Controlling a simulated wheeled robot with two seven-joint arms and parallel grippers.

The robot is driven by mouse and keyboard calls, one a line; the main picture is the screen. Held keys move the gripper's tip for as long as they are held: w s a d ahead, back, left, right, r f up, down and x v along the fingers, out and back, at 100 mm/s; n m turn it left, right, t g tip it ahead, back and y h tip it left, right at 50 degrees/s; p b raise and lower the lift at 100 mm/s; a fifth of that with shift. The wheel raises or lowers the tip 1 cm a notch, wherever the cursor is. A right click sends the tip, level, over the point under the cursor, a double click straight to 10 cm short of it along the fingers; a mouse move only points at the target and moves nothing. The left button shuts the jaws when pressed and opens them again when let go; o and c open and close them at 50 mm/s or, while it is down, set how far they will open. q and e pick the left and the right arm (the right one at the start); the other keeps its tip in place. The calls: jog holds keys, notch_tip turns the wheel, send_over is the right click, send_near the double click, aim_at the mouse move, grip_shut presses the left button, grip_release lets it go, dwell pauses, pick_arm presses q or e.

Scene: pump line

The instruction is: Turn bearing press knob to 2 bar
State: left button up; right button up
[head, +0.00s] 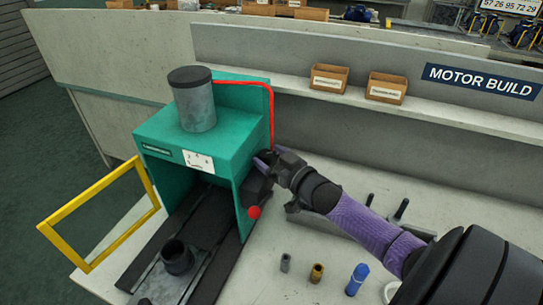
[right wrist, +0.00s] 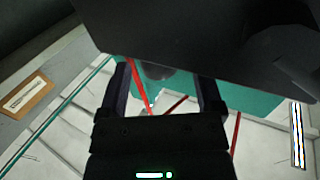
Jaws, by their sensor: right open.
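The teal bearing press (head: 220,145) stands at the left in the head view, with a grey cylinder (head: 194,105) on top. A white scale plate (head: 199,162) with small dark marks is on its front; the marks are too small to read. I cannot clearly make out the knob. My right gripper (head: 264,157) is at the press's right side, close to the red hose (head: 271,110); contact cannot be told. In the right wrist view my right gripper (right wrist: 166,82) is open, with the red hose and a dark rounded shape (right wrist: 156,72) showing between its fingers. My left gripper is out of view.
A yellow guard frame (head: 100,215) stands out to the press's left. A red ball handle (head: 254,212) is below my right gripper. A dark cup-shaped part (head: 177,257) sits on the press bed.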

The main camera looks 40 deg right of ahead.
jog(key=s+p, duration=0.2)
jog(key=s, duration=0.8)
jog(key=shift+d, duration=0.1)
